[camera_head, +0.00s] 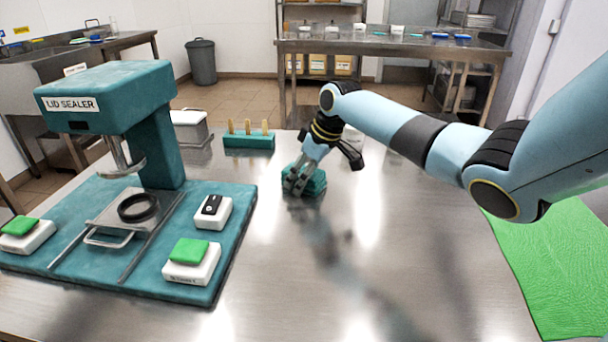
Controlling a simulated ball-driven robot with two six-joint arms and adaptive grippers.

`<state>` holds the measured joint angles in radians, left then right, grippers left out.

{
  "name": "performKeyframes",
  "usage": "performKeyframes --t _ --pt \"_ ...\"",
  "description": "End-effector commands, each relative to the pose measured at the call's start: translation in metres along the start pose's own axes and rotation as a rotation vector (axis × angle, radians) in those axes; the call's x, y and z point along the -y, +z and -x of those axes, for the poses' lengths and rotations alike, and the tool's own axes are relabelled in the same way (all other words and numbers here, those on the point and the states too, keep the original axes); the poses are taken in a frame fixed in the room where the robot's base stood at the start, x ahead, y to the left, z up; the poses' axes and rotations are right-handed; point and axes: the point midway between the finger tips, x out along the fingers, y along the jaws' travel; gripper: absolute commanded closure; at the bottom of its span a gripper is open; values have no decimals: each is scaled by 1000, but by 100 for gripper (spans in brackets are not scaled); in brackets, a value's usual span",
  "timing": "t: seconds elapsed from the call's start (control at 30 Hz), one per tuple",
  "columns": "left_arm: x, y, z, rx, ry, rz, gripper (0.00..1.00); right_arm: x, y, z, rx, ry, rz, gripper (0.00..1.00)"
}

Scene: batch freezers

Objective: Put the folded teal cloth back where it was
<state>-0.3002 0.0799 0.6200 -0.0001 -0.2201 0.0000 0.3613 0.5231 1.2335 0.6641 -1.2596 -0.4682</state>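The folded teal cloth (317,185) is a small dark teal block near the middle of the steel table. My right gripper (298,180) points down at it, with its grey fingers over the cloth's left and near side. The fingers hide part of the cloth. I cannot tell whether they are closed on it or only touching it, nor whether the cloth rests fully on the table. My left gripper is not in view.
The teal lid sealer (110,95) stands on a teal base with white button boxes at left. A teal holder (249,140) with several upright tan pieces stands behind the cloth. A green mat (555,265) lies at right. The table's front middle is clear.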

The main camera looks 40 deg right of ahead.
Motion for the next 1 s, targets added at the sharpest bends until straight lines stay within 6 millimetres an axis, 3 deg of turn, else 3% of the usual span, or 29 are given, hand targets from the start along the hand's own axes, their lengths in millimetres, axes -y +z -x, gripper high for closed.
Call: performKeyframes --t 0.1,0.47,1.0 --pt "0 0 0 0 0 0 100 0 0 0 0 0 0 17" --pt "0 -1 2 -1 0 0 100 -1 -2 8 -1 2 1 17" --pt "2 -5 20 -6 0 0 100 -1 -1 112 -1 3 2 17"
